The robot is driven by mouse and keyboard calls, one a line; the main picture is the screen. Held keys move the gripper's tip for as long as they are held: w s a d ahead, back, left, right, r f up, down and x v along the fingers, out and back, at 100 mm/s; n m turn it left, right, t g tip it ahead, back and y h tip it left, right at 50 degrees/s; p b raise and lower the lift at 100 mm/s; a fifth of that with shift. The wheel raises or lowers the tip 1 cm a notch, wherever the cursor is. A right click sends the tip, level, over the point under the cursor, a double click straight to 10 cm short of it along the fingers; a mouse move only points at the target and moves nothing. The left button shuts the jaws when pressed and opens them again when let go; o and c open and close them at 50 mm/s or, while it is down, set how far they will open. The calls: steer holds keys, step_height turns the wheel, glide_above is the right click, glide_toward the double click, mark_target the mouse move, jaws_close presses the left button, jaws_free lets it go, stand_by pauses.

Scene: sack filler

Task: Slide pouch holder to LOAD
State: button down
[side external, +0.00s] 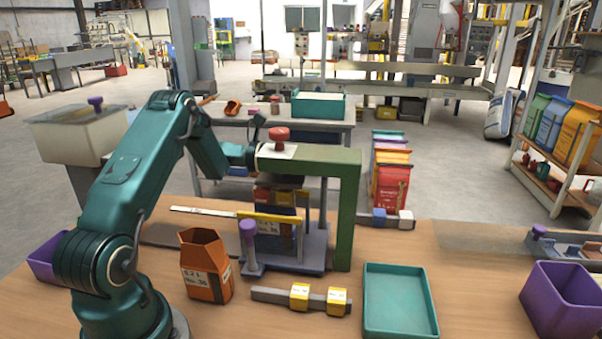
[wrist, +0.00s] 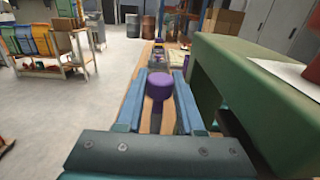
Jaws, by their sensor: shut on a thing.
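My gripper (wrist: 159,92) shows in the wrist view, with its two blue fingers on either side of a round purple knob (wrist: 159,80), shut on it. Under the frame stands a blue-grey pouch holder (side external: 312,250) with upright posts. A dark pouch with an orange label (side external: 268,200) stands in it. I cannot read a LOAD mark.
An open orange pouch (side external: 205,268) stands left of the holder. A bar with two yellow blocks (side external: 298,297) lies in front. A teal tray (side external: 400,300) and a purple bin (side external: 563,303) are at right. The green frame stands close to my gripper's right in the wrist view.

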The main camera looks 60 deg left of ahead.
steer(key=v, duration=0.3)
steer(key=c, duration=0.5)
jaws_free()
